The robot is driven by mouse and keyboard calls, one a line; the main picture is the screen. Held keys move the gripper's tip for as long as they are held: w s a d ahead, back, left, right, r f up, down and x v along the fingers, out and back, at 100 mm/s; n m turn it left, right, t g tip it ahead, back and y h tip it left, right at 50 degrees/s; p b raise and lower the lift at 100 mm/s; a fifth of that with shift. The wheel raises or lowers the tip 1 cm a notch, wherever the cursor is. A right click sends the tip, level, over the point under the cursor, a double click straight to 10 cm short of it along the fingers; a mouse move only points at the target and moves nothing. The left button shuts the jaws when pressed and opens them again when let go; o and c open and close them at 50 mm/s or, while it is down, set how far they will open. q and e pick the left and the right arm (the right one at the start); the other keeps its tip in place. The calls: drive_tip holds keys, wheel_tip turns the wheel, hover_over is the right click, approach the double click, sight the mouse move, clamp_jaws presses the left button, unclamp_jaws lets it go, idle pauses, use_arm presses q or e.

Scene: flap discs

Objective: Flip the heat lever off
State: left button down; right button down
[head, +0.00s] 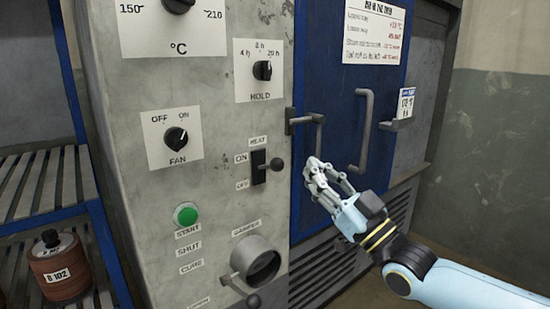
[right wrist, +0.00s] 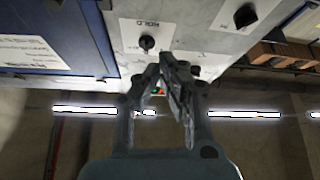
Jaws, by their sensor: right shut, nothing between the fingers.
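I cannot make out the lever in the right wrist view. My left gripper is not in view.
The blue door (head: 338,125) has a handle (head: 366,130) and a latch (head: 305,120) near my right gripper. The hold knob (head: 262,70), fan knob (head: 176,138), green start button (head: 186,214) and damper opening (head: 256,262) surround the lever. A rack (head: 40,182) stands left.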

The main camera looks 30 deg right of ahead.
wheel_tip(320, 180, up, 5)
hover_over(270, 167)
drive_tip(key=s+d, duration=0.1)
drive_tip(key=s, duration=0.3)
drive_tip(key=f, duration=0.4)
drive_tip(key=shift+w+d+f+b, duration=0.2)
drive_tip(key=shift+w+d+b, duration=0.1)
drive_tip(key=shift+w, duration=0.05)
